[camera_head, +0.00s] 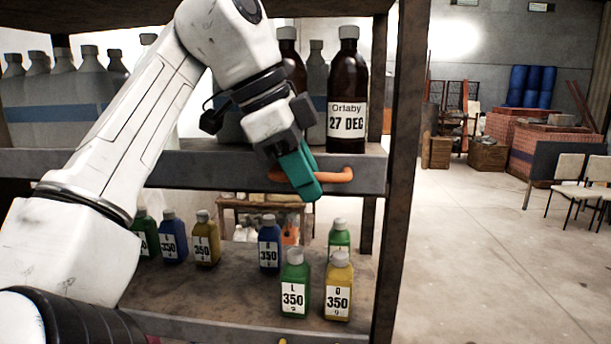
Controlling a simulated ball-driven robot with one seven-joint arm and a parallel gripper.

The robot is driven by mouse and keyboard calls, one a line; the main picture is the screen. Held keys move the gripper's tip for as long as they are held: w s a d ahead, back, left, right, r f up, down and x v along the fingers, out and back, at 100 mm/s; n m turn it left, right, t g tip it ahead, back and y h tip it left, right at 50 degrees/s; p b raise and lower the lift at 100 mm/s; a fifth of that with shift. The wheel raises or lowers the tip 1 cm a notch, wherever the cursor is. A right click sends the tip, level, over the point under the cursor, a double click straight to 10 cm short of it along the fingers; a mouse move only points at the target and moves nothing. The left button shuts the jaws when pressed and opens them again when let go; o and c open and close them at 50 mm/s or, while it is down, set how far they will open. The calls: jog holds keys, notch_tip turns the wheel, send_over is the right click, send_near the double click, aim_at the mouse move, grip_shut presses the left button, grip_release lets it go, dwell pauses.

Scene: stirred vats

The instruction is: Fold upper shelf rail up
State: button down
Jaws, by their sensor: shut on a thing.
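The upper shelf rail (215,169) is a grey bar along the front edge of the upper shelf. It lies low, with the shelf's bottles showing above it. An orange handle (338,176) sticks out from the rail near its right end. My gripper (303,178), with teal fingers, is shut on the orange handle. The fingers hide the middle of the handle, and orange shows on both sides of them. My arm covers the rail's left part.
A brown bottle labelled Ortaby 27 DEC (347,95) stands close behind the rail. Large grey bottles (65,95) stand at left. Several small bottles, including a green one (295,285), stand on the lower shelf. A dark post (400,150) rises just right of the handle. Open floor lies right.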

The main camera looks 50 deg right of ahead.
jog(key=c, duration=1.4)
grip_release()
jog(key=v, duration=1)
jog(key=shift+w+a+r, duration=0.15)
jog(key=shift+w+r, duration=0.1)
jog(key=shift+r, duration=0.05)
